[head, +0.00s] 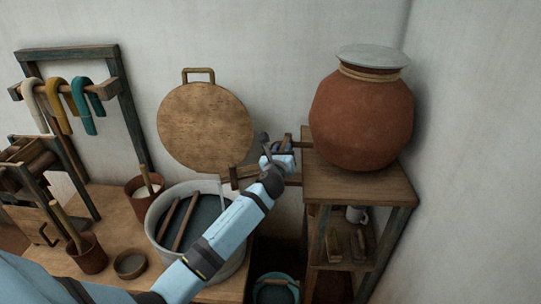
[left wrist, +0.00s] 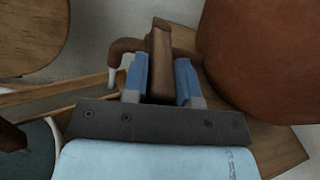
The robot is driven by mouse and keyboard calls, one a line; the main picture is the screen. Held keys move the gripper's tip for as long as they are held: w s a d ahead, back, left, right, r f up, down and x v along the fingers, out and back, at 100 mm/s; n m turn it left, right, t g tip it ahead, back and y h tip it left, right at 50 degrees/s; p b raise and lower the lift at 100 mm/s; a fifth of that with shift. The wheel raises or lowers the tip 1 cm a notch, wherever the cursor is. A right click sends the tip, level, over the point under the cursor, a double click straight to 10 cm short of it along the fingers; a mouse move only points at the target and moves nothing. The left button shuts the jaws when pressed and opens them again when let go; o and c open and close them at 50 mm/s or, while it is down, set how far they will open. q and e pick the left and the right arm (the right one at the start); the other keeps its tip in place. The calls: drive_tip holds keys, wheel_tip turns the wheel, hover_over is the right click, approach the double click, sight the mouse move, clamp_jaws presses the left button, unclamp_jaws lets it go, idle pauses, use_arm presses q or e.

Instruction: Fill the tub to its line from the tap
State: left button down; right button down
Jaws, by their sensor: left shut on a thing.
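The tub (head: 151,216) is a wide pale round vessel with dark liquid inside and two wooden slats across it. Its line cannot be made out. The tap (left wrist: 125,48) is a brown curved spout beside the clay jar (head: 362,120), with a pale stream (left wrist: 113,77) below its mouth. A wooden trough (head: 240,174) runs from under the tap toward the tub, and a thin pale streak (head: 222,190) shows at its tub end. My left gripper (head: 280,151) is shut on the brown tap handle (left wrist: 160,60), with a finger on each side. My right gripper is out of view.
The jar stands on a wooden shelf stand (head: 350,185) at the right. A round wooden lid (head: 205,125) leans on the wall. Small pots (head: 88,256) stand left of the tub, near a rack with coloured yarn (head: 60,104). A teal bucket (head: 275,290) is low in front.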

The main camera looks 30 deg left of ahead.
use_arm(q)
drive_tip(key=n+y, duration=0.1)
drive_tip(key=d+n+g+y, duration=0.1)
drive_tip(key=y, duration=0.1)
drive_tip(key=shift+w+d+b, duration=0.25)
drive_tip(key=shift+w+b, duration=0.05)
drive_tip(key=c, duration=0.9)
unclamp_jaws()
drive_tip(key=v, duration=1.3)
drive_tip(key=shift+s+d+r, duration=0.2)
drive_tip(key=shift+s+d, duration=0.1)
drive_tip(key=shift+f, duration=0.1)
